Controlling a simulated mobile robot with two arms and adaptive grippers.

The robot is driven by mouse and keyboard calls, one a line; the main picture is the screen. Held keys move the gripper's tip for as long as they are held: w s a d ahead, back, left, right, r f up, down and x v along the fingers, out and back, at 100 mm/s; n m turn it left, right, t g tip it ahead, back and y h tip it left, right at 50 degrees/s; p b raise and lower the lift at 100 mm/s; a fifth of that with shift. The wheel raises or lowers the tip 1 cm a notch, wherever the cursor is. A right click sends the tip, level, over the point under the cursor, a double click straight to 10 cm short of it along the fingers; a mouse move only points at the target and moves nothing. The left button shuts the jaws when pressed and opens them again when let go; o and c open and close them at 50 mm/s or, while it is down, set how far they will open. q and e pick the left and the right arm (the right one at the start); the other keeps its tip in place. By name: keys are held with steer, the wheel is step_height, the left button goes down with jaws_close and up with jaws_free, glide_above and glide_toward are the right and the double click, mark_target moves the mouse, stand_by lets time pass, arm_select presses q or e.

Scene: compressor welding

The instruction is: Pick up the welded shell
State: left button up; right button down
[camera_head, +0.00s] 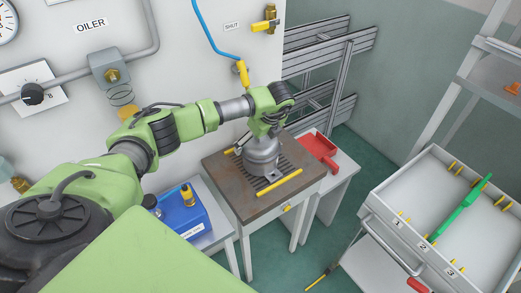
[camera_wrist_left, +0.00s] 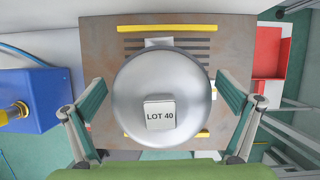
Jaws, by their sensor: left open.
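The welded shell (camera_head: 262,157) is a grey metal dome-topped body on the brown slotted work table (camera_head: 232,190). In the left wrist view the shell (camera_wrist_left: 160,78) appears from above as a round silver dome with a "LOT 40" label. My left gripper (camera_head: 268,127) is over the shell in the head view. In the left wrist view its two fingers (camera_wrist_left: 163,108) are open, one on each side of the dome. I cannot tell whether they touch it. My right gripper is not in view.
Yellow bars (camera_head: 279,186) lie on the table around the shell. A red tray (camera_head: 320,150) stands to the right and a blue box (camera_head: 183,215) to the left. A white cart (camera_head: 400,188) with numbered slots and a green divider is farther right. Green floor lies between.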

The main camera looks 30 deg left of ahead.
arm_select(q)
steer(key=c, duration=1.3)
steer(key=shift+c, duration=0.7)
steer(key=shift+r, duration=0.1)
